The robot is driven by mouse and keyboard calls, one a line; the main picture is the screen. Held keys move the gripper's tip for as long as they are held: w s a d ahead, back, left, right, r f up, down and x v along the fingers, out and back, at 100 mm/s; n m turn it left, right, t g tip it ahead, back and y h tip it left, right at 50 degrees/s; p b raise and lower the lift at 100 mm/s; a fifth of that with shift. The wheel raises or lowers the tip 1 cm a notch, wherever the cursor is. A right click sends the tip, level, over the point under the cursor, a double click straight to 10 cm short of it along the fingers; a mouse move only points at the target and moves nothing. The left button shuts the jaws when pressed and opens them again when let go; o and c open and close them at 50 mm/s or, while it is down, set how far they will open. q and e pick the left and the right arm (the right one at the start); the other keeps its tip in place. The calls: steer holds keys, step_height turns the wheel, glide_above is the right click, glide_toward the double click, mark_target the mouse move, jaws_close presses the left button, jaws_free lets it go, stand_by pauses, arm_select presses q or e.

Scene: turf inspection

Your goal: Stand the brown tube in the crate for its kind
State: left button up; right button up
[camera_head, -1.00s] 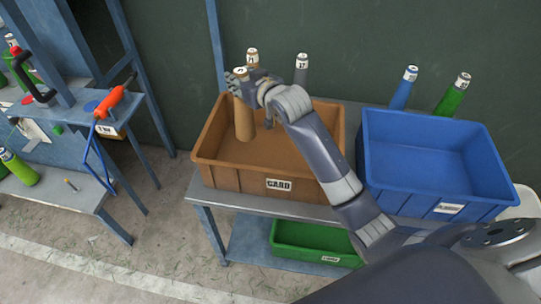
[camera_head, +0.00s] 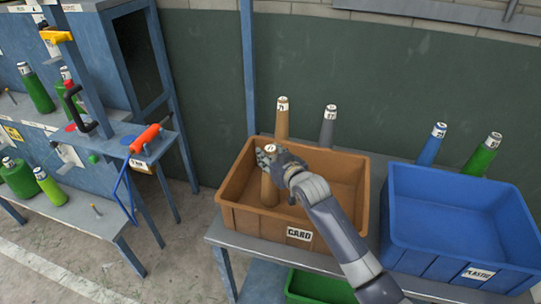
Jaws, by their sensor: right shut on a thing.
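A brown tube (camera_head: 269,188) with a white-marked top stands upright inside the brown crate (camera_head: 300,234) labelled CARD. My right gripper (camera_head: 268,160) is shut on the upper part of this tube. The tube's lower end seems to be at the crate floor; I cannot tell whether it touches. A second brown tube (camera_head: 282,120) stands behind the crate. My left gripper is not in view.
A blue crate (camera_head: 455,262) labelled PLASTIC stands empty at the right on the same table. A grey tube (camera_head: 328,126), a blue tube (camera_head: 430,146) and a green tube (camera_head: 481,157) stand behind the crates. A green crate (camera_head: 318,289) is below. Shelves with tools stand left.

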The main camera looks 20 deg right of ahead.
steer(key=shift+f, duration=0.15)
steer(key=o, duration=1)
steer(key=shift+r, duration=0.2)
steer(key=v, duration=1.2)
